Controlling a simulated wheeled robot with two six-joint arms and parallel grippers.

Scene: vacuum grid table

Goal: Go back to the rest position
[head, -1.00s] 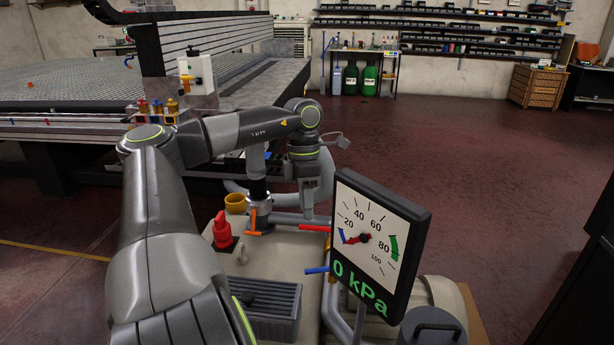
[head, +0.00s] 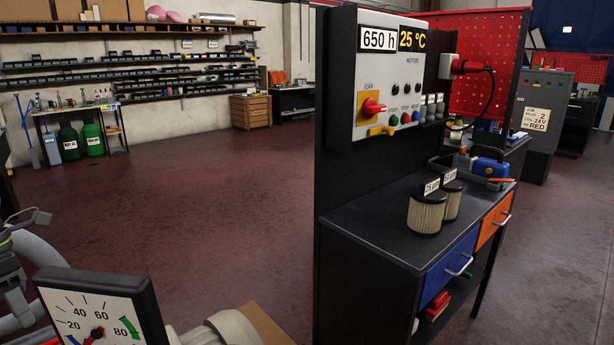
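Only a small part of my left wrist and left gripper (head: 12,284) shows, cut off at the left edge of the head view. Its fingertips cannot be made out, so I cannot tell whether it is open or shut. It is beside a thick grey hose, left of the pressure gauge (head: 92,309). The gauge shows only its upper part at the bottom left. My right gripper is not in view.
A black workbench (head: 362,215) with a control panel (head: 391,85) stands at the right. Two filter cartridges (head: 427,212) are on its top. A wooden drawer cabinet (head: 250,111) stands at the back. The dark red floor (head: 200,200) between is clear.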

